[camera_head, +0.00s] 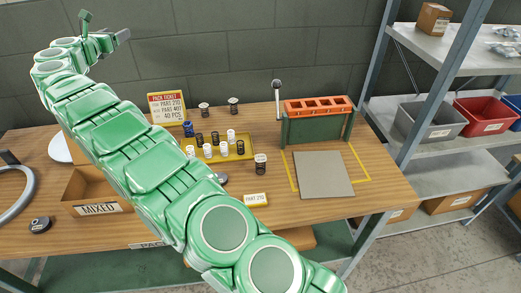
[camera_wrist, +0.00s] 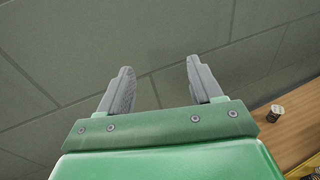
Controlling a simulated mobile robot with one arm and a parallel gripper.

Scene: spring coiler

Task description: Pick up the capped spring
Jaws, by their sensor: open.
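Several small springs stand on the wooden table in the head view. Two stand behind the yellow tray, a left one (camera_head: 204,109) and a right one (camera_head: 233,104). Another dark spring with a pale top (camera_head: 260,162) stands in front of the tray's right end. More black, white and blue springs are in or beside the tray. Which spring is the capped one I cannot tell at this size. My gripper (camera_wrist: 159,66) is open and empty, raised high at the upper left against the wall, far from the springs. One spring (camera_wrist: 274,114) shows at the right in the wrist view.
The yellow tray (camera_head: 240,152) sits mid-table by a pack ticket sign (camera_head: 167,107). A green-and-orange rack (camera_head: 316,122) and a grey plate (camera_head: 323,174) are to the right.

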